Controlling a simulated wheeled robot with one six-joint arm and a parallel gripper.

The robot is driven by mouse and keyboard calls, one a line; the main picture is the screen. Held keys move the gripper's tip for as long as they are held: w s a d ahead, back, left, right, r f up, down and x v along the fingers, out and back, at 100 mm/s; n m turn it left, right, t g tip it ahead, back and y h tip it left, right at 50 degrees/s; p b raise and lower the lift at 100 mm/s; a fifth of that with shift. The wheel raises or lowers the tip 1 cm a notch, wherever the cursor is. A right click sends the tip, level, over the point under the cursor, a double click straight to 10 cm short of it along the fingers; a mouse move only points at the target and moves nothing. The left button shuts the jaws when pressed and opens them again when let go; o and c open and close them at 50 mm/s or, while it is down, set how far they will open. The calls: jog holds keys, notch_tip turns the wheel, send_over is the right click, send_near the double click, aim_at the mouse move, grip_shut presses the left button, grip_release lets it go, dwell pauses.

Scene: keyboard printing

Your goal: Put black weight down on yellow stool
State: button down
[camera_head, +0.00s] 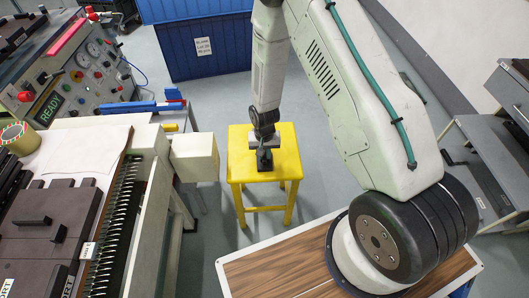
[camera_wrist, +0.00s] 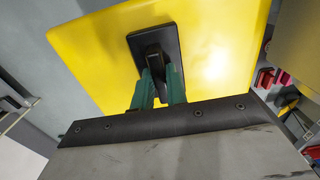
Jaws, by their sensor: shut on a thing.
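The yellow stool (camera_head: 286,172) stands on the floor in the middle of the head view, and its seat fills much of the wrist view (camera_wrist: 215,70). The black weight (camera_head: 264,167) is at the middle of the seat, under my gripper (camera_head: 265,150). In the wrist view the black weight (camera_wrist: 140,41) shows a flat dark base with a raised handle. My gripper's green fingers (camera_wrist: 159,88) are shut on that handle. I cannot tell whether the base touches the seat or hangs just above it.
A printing machine (camera_head: 140,190) with a cream block (camera_head: 195,158) stands left of the stool. A control panel (camera_head: 70,80) is at the upper left. A blue container (camera_head: 200,45) is behind. A grey cart (camera_head: 490,150) stands at right. Floor around the stool is mostly clear.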

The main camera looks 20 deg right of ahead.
jog(key=c, duration=1.4)
grip_release()
notch_tip(320, 180, up, 23)
jog(key=s, duration=0.2)
jog(key=s+d+r+n, duration=0.1)
jog(key=s+r, duration=0.3)
jog(key=r, duration=0.4)
jog(key=s+d+r+n, duration=0.1)
jog(key=s+r, duration=0.3)
jog(key=r, duration=0.3)
jog(key=s+r, duration=0.5)
jog(key=s, duration=0.4)
jog(key=s+d+r+n+t, duration=0.1)
jog(key=s+r, duration=0.5)
jog(key=s, duration=0.4)
jog(key=shift+d+n, duration=0.2)
jog(key=shift+n, duration=0.1)
jog(key=shift+r, duration=0.1)
